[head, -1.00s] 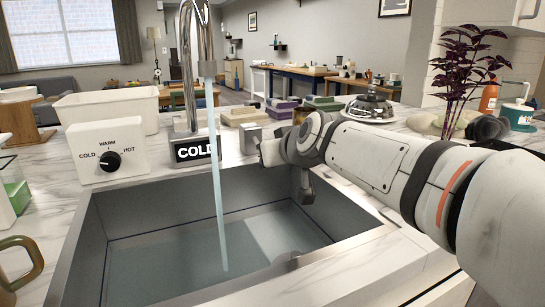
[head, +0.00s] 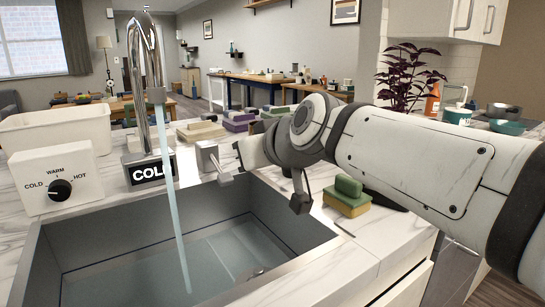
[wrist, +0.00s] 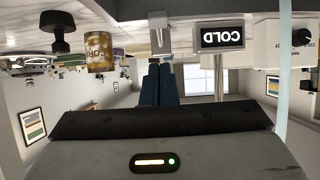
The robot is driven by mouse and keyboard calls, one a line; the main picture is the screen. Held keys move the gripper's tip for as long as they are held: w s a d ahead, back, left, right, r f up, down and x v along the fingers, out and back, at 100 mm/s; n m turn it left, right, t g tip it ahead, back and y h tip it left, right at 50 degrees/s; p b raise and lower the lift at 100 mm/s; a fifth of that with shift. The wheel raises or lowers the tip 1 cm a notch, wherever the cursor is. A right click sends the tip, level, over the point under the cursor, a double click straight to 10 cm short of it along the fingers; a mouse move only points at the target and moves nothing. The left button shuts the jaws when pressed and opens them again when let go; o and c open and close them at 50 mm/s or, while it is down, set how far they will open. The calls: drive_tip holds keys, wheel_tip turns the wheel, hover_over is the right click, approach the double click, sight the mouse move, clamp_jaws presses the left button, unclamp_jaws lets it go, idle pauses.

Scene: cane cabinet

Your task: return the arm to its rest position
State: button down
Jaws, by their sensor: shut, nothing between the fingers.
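My arm (head: 420,160) reaches in from the right in the head view, over the right part of the sink. Its wrist end is near the grey lever fixture (head: 208,157) behind the sink; the fingers cannot be made out there. In the wrist view, which is upside down, the two dark blue fingers of my gripper (wrist: 159,68) lie together, shut and empty. They point toward the same fixture (wrist: 160,35), and I cannot tell the gap between them.
Water (head: 176,220) runs from the tap (head: 147,60) into the sink (head: 50,240). A COLD display (head: 148,172), dial box (head: 55,180) and white tub (head: 60,125) stand left. A green-and-yellow sponge (head: 347,197) lies by the sink's right edge. A purple plant (head: 408,75) stands behind my arm.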

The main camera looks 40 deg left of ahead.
drive_tip(key=shift+s+d+r, duration=0.15)
drive_tip(key=shift+d, duration=0.25)
drive_tip(key=w+d+m+h+p, duration=0.2)
drive_tip(key=w+d+p, duration=0.15)
drive_tip(key=d, duration=0.45)
drive_tip(key=w+d+m+t+h+p, duration=0.1)
drive_tip(key=w+d+m+h+p, duration=0.1)
drive_tip(key=d+p, duration=0.4)
drive_tip(key=w+d+m+h+p, duration=0.2)
drive_tip(key=d+p, duration=0.1)
drive_tip(key=d, duration=0.6)
drive_tip(key=s+d+f+m+g+h+p, duration=0.1)
drive_tip(key=s+d+m+p, duration=0.3)
drive_tip(key=d, duration=0.9)
drive_tip(key=s+d+f+m+g+h+p, duration=0.1)
drive_tip(key=s+d+f+m+h+p, duration=0.1)
drive_tip(key=s+d+p, duration=0.5)
drive_tip(key=d+m+h+p, duration=0.1)
drive_tip(key=d+h, duration=0.1)
drive_tip(key=d, duration=0.4)
drive_tip(key=shift+f+m+g+h, duration=0.3)
drive_tip(key=shift+m+g, duration=0.1)
